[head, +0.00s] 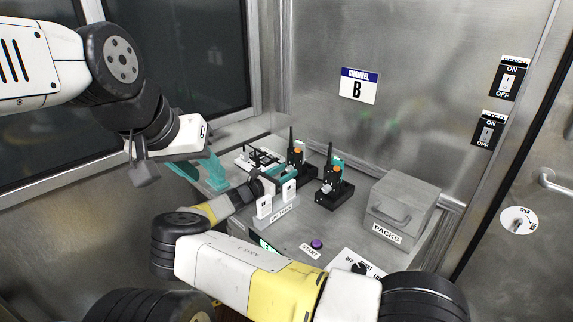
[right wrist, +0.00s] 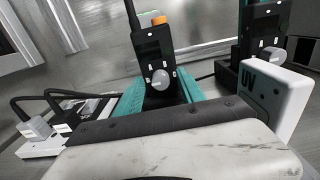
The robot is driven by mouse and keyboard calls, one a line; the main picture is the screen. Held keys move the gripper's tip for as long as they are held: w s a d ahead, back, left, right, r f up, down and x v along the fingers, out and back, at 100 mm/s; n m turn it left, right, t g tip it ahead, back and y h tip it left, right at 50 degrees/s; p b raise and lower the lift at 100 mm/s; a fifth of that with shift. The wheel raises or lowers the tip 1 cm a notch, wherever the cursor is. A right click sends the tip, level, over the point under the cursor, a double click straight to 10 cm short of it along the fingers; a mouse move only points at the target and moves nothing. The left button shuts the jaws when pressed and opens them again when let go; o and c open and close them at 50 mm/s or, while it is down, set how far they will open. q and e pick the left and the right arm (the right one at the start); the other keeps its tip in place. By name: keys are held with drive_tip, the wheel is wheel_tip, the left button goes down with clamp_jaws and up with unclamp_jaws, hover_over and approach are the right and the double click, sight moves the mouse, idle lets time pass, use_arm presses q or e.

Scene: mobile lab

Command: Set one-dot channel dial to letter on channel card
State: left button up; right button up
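The channel card (head: 358,86) on the back wall shows the letter B. Two black radios with antennas stand on the bench, a left radio (head: 298,160) and a right radio (head: 335,188). In the right wrist view the left radio (right wrist: 152,48) is straight ahead, with an orange top knob and a grey dial (right wrist: 160,79). My right gripper (right wrist: 163,88) has its teal fingers apart near this dial; contact is unclear. The other radio's dial (right wrist: 272,55) is at the right. My left gripper (head: 205,172) is over the left bench side, finger gap unclear.
A grey PACKS box (head: 402,205) stands at the right. A purple START button (head: 316,244) and a rotary switch (head: 358,267) are at the front.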

clamp_jaws()
drive_tip(key=shift+m, duration=0.4)
drive_tip(key=m, duration=0.2)
drive_tip(key=shift+m, duration=2)
unclamp_jaws()
